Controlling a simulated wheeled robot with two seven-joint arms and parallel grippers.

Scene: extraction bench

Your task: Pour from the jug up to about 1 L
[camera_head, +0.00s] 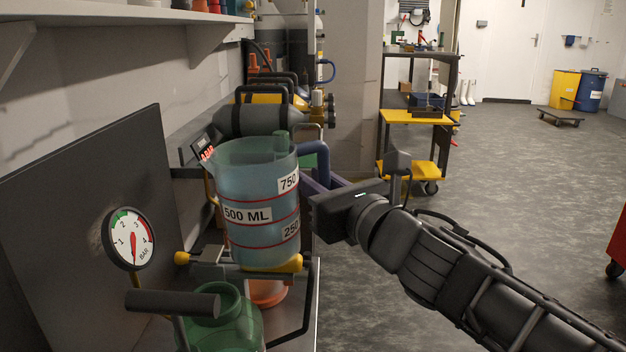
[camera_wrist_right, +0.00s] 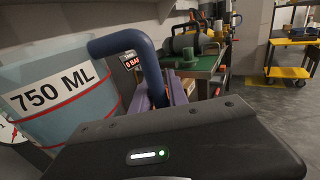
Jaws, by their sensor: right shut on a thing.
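The jug (camera_head: 262,215) is a translucent blue measuring vessel with red lines and 250, 500 ML and 750 labels, left of centre in the head view. It looks near upright, with bluish contents; their exact level is hard to read. Its blue handle (camera_head: 316,150) is on the right side. My right gripper (camera_head: 322,188) is shut on that handle. In the right wrist view the jug (camera_wrist_right: 50,120) with its 750 ML label and the handle (camera_wrist_right: 124,41) are close up. A green open-necked vessel (camera_head: 235,322) stands below and in front of the jug. My left gripper does not show.
A pressure gauge (camera_head: 129,238) is at the left by a dark panel (camera_head: 80,190). A dark lever-like bar (camera_head: 172,302) crosses in front of the green vessel. An orange vessel (camera_head: 268,292) is under the jug. A yellow-shelved cart (camera_head: 415,117) stands behind; floor at right is open.

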